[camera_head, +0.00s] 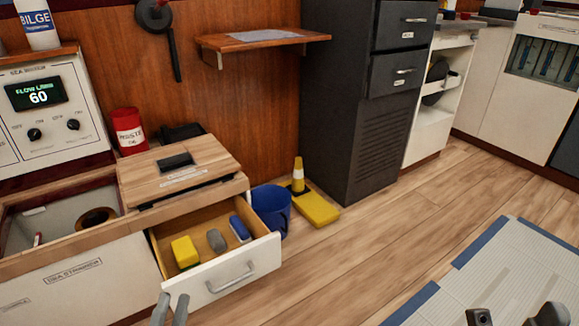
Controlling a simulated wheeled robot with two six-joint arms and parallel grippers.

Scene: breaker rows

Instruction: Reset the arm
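The tips of my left gripper (171,309) show at the bottom edge, in front of the open drawer's white front (238,277). Its two grey fingers stand apart with a narrow gap and nothing visible between them. The rest of that gripper and its arm are out of view. Two dark pieces show at the bottom right edge over the grey mat. They may be parts of my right gripper, but I cannot tell for sure. No clear view of my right arm is given.
The drawer holds a yellow block (185,251), a grey item (216,240) and a blue item (240,229). Wooden floor (350,262) is clear before the dark cabinet (345,120).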

